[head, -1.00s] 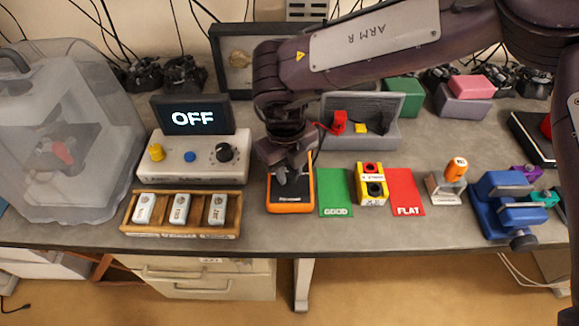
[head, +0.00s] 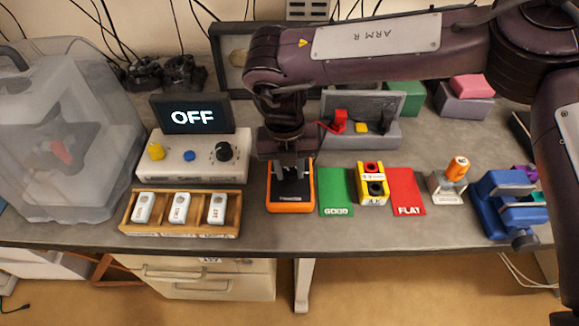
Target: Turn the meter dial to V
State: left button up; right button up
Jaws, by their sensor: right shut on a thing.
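The orange-framed meter (head: 292,207) lies on the workbench, left of the green mat. My right gripper (head: 291,181) points down over the meter's middle, its dark fingers shut on what appears to be the dial. The gripper covers the dial and most of the meter's face, so the dial's setting and any display cannot be read. My left gripper is not in view.
A bench unit (head: 193,160) with an OFF screen (head: 192,117) and a wooden tray (head: 181,233) stand left. The green (head: 336,187) and red (head: 405,187) mats flank a yellow battery holder (head: 372,184). A blue vise (head: 507,205) is right.

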aim_at(287, 172)
jog(key=shift+w+m, duration=0.1)
jog(key=shift+m, duration=1.2)
jog(key=shift+r, duration=0.1)
jog(key=o, duration=1)
jog(key=r, duration=0.4)
jog(key=r+b, duration=0.1)
jog(key=r, duration=0.2)
jog(key=shift+a+r, duration=0.2)
jog(key=shift+r, duration=0.15)
jog(key=shift+f, duration=0.1)
